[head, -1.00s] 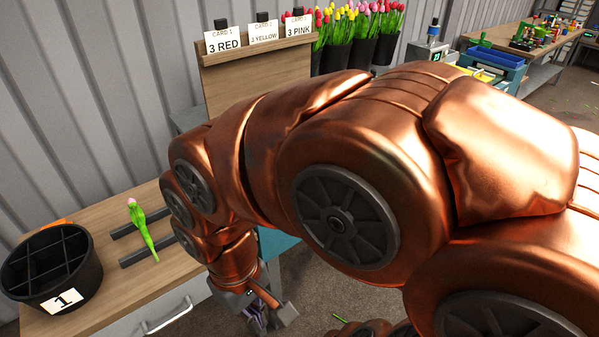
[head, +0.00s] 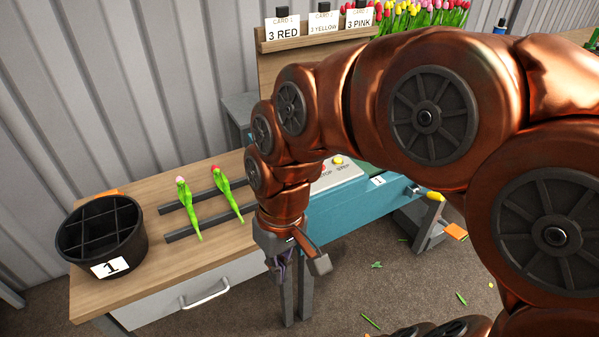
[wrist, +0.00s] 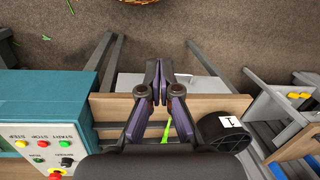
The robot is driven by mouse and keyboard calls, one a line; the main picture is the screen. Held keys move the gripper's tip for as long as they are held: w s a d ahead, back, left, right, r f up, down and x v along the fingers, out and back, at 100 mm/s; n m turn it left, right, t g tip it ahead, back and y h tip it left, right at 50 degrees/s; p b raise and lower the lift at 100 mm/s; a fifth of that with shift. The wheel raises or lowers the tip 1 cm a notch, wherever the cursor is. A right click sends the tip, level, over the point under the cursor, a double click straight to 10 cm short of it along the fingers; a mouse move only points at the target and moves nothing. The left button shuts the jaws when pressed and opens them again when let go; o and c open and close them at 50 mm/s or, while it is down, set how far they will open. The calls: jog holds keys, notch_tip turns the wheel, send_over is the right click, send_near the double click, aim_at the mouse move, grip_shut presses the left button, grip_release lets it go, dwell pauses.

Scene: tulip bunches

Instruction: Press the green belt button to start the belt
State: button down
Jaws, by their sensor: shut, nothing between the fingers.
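The green belt button (wrist: 66,144) shows in the wrist view on the sloped panel at left, at the end of a row with a yellow (wrist: 43,143) and a red button (wrist: 20,144). In the head view, part of the button panel (head: 335,178) shows behind my arm; I cannot make out the green button there. My gripper (wrist: 158,72) is shut and empty, fingertips together. In the head view, my gripper (head: 292,265) hangs in front of the bench edge, below and left of the panel. It is apart from the button.
The teal belt housing (head: 335,207) stands right of the wooden bench (head: 150,285). Two tulips lie across dark rails (head: 195,222), beside a black divided bucket (head: 135,235) labelled 1. A card board (head: 320,45) stands behind. A red emergency-stop knob (wrist: 55,174) sits near the buttons.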

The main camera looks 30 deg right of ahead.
jog(key=w+d+r+t+y, duration=0.2)
jog(key=w+d, duration=0.1)
jog(key=w, duration=0.8)
jog(key=w+d+r+t+y, duration=0.15)
jog(key=w+d, duration=0.25)
jog(key=w, duration=0.7)
jog(key=w+d+f+m+t, duration=0.1)
jog(key=w+d, duration=0.3)
jog(key=d, duration=0.5)
jog(key=w+d+f+m+t, duration=0.2)
jog(key=w+d+t, duration=0.2)
jog(key=d, duration=0.6)
jog(key=shift+w+d+f+m, duration=0.2)
jog(key=shift+d+f+m, duration=0.05)
jog(key=shift+m, duration=0.15)
jog(key=shift+f, duration=0.1)
notch_tip(320, 180, down, 8)
jog(key=shift+r+b, duration=0.15)
jog(key=shift+b, duration=0.75)
jog(key=shift+f+b, duration=0.35)
jog(key=shift+f, duration=0.1)
